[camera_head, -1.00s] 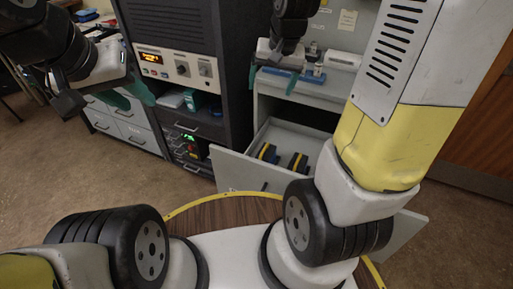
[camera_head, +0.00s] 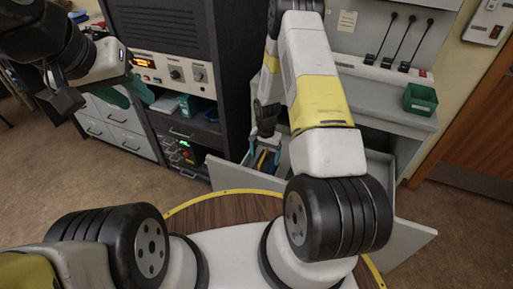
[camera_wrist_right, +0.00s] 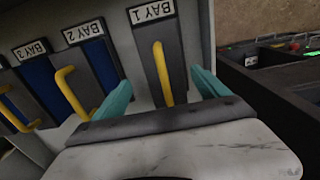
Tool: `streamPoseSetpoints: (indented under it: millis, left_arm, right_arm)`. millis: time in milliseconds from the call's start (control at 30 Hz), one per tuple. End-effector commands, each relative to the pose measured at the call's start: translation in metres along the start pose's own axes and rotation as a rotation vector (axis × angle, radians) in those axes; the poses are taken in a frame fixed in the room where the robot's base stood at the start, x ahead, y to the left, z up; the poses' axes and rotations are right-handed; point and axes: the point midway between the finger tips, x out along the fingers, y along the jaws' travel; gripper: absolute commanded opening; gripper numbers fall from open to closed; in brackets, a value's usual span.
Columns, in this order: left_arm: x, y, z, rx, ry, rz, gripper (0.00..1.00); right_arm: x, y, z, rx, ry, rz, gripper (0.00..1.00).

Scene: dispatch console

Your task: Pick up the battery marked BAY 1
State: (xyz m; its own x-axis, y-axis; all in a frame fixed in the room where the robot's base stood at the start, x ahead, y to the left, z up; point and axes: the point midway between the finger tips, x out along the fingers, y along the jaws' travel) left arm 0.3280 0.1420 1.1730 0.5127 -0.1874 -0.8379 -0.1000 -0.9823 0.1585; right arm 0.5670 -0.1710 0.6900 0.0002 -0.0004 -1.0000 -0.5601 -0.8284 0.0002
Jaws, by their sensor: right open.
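The battery marked BAY 1 (camera_wrist_right: 146,45) is dark grey with a yellow handle (camera_wrist_right: 162,72). It lies in an open drawer under its white BAY 1 label. My right gripper (camera_wrist_right: 160,92) is open, with its teal fingers on either side of the handle and apart from it. In the head view my right gripper (camera_head: 266,138) is over the drawer, and the arm partly hides the batteries. The battery marked BAY 2 (camera_wrist_right: 100,62) is to the left in the wrist view. My left gripper (camera_head: 128,95) is raised at the left, away from the drawer; its jaw gap is unclear.
A battery marked BAY 3 (camera_wrist_right: 38,78) lies further left in the wrist view. The open drawer (camera_head: 235,177) has grey walls. A dark equipment rack (camera_head: 172,40) stands to its left. A green bin (camera_head: 420,99) sits on the console ledge at right.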

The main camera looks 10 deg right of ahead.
Motion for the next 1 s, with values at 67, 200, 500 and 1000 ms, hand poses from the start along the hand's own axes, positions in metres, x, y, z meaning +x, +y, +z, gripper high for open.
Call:
streamPoseSetpoints:
  millis: [67, 200, 500, 1000]
  left_arm:
    - [0.000, 0.000, 0.000, 0.000, 0.000, 0.000, 0.36]
    - [0.000, 0.000, 0.000, 0.000, 0.000, 0.000, 0.36]
    - [0.000, 0.000, 0.000, 0.000, 0.000, 0.000, 0.36]
    - [0.000, 0.000, 0.000, 0.000, 0.000, 0.000, 0.36]
  right_arm:
    - [0.010, 0.000, 0.000, 0.000, -0.001, 0.001, 0.85]
    - [0.028, -0.004, 0.001, -0.001, -0.002, 0.001, 0.85]
    - [0.059, -0.007, 0.000, 0.001, 0.000, 0.000, 0.85]
    - [0.059, -0.007, 0.000, 0.000, 0.000, 0.000, 0.28]
